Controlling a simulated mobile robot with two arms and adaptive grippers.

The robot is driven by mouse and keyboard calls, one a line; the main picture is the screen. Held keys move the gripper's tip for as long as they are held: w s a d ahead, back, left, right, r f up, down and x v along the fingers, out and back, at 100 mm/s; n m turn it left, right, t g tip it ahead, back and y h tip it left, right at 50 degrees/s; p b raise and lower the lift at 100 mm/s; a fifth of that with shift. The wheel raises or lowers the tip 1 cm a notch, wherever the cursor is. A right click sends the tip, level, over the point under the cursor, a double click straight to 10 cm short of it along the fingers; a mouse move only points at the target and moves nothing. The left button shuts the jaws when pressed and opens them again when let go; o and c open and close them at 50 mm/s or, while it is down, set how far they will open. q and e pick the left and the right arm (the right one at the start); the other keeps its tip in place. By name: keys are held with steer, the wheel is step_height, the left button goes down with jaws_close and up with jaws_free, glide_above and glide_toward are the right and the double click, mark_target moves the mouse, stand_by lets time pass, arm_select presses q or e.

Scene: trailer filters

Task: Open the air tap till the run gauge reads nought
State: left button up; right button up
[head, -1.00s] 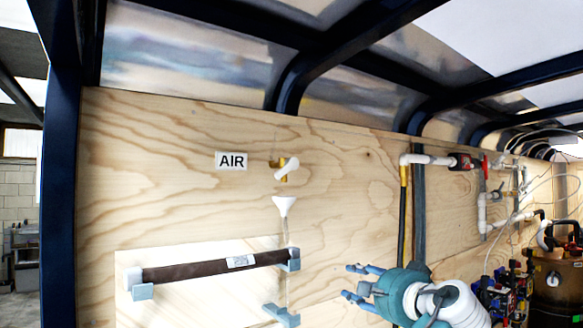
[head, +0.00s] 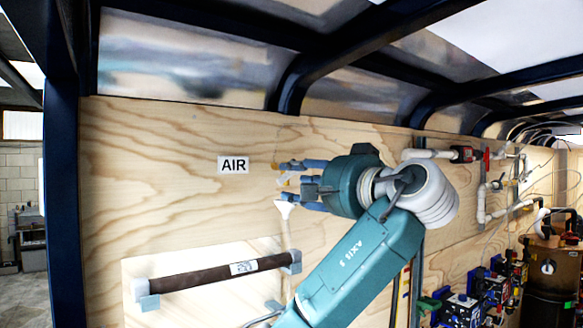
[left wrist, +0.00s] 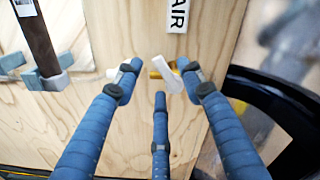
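The air tap (head: 280,181) is a small brass valve with a white lever on the plywood wall, right of the AIR sign (head: 233,165). My left gripper (head: 285,184) is at the tap, its blue fingers open and partly hiding it in the head view. In the left wrist view, the white lever (left wrist: 168,74) and brass body (left wrist: 157,70) lie between the spread fingertips (left wrist: 161,78). The fingers are not closed on the lever; whether one touches it I cannot tell. No gauge that I can make out as the run gauge shows. My right gripper is out of view.
A white funnel (head: 285,209) hangs just below the tap. A dark brown tube (head: 205,275) rests in grey-blue brackets lower down. White pipes with a red fitting (head: 464,154) run along the wall at right. The plywood left of the sign is clear.

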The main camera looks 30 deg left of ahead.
mark_target(293, 185)
arm_select(q)
steer(key=shift+p+x, duration=0.4)
steer(key=shift+x, duration=0.5)
steer(key=shift+w+a, duration=0.1)
steer(key=shift+w, duration=0.05)
jaws_close()
steer(key=shift+w+d+f+n+b, duration=0.2)
steer(key=shift+w+n+b, duration=0.15)
steer(key=shift+n+b, duration=0.95)
steer(key=shift+w+d+f+n+b, duration=0.1)
steer(key=shift+w+f+n+b, duration=0.25)
steer(key=shift+n+b, duration=0.95)
steer(key=shift+w+d+f+n+b, duration=0.15)
steer(key=shift+w+n+b, duration=0.4)
steer(key=shift+n, duration=1.35)
steer(key=shift+s, duration=0.1)
